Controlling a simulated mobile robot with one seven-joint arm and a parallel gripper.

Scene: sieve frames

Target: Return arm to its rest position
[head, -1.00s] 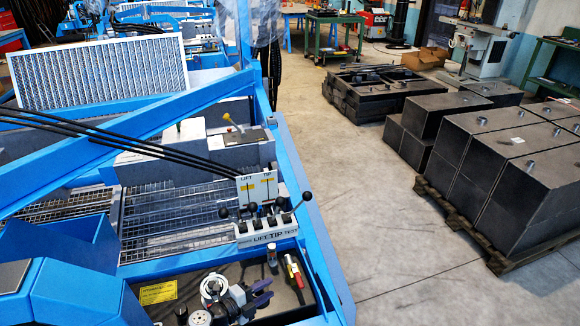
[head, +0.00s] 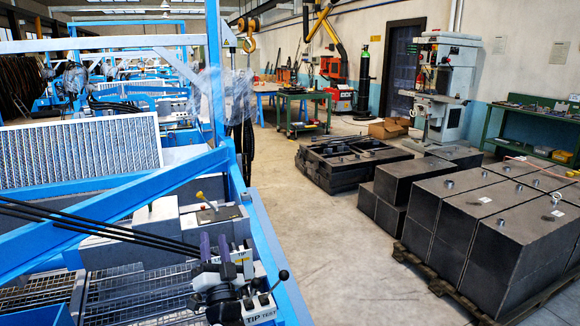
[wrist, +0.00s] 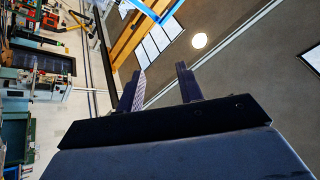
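My gripper (head: 214,240) points upward in front of the blue machine's lever panel (head: 262,308), in the lower middle of the head view. It hides part of the panel. In the wrist view, its two dark fingers (wrist: 160,70) stand apart with nothing between them. Behind them are the ceiling, a round lamp and windows. The gripper is open and empty. Most of my arm below the gripper is out of view.
The blue machine frame (head: 110,215) fills the left, with black hoses (head: 100,229) crossing it. Dark metal blocks (head: 490,220) stand on a pallet at right. The concrete floor (head: 315,235) between is clear. A green workbench (head: 302,108) and drill press (head: 440,85) stand farther back.

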